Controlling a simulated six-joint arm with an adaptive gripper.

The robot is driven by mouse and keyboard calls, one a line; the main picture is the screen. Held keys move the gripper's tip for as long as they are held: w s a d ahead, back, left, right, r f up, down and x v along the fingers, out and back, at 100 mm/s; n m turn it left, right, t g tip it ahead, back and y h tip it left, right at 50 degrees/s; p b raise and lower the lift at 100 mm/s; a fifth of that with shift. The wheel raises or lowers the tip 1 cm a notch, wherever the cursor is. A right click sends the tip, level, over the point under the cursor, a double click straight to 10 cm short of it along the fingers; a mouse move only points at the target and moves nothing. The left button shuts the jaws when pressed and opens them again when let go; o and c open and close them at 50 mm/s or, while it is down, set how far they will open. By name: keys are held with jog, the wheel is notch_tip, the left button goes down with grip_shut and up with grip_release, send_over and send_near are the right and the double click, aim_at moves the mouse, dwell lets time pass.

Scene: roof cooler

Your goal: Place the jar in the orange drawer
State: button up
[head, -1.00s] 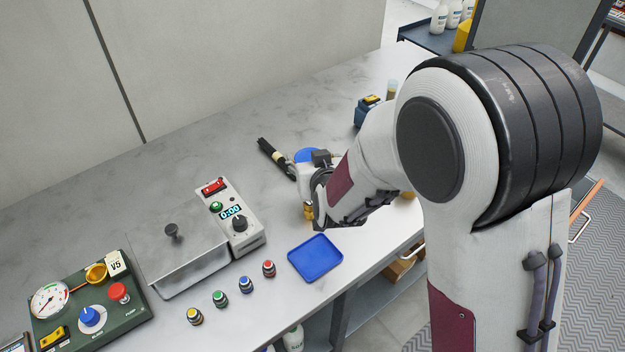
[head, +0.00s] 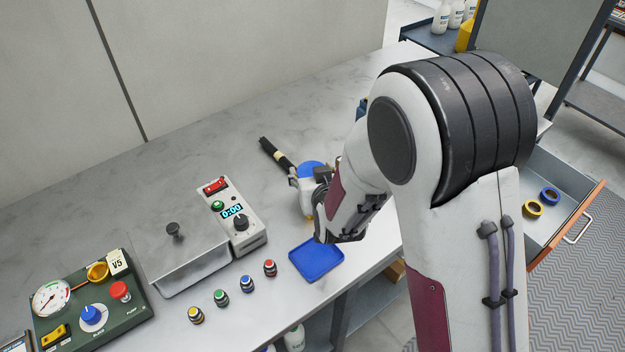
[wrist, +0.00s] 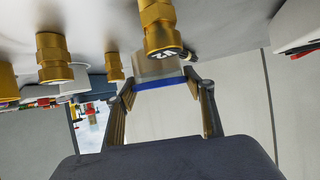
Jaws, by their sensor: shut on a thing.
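The jar has a blue lid (head: 312,171) and a pale body, and it is partly hidden by my arm in the head view. My gripper (head: 325,200) is shut on it. In the wrist view the jar (wrist: 158,76) sits between the two fingers, its blue lid edge nearest the camera. I cannot tell how high it is above the bench. The orange drawer (head: 582,222) is open at the right, below the bench, partly behind my arm.
A blue tray (head: 316,259) lies on the bench just in front of my gripper. Brass fittings (wrist: 52,58) stand close by in the wrist view. A black-handled tool (head: 276,155), a metal box (head: 178,250) and a timer unit (head: 236,215) are to the left.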

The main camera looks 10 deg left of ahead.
jog(key=shift+f, duration=1.4)
jog(key=shift+f, duration=0.15)
jog(key=o, duration=1.3)
jog(key=shift+s+r, duration=0.1)
jog(key=shift+r, duration=0.1)
jog(key=shift+v, duration=3.65)
jog(key=shift+d, duration=0.1)
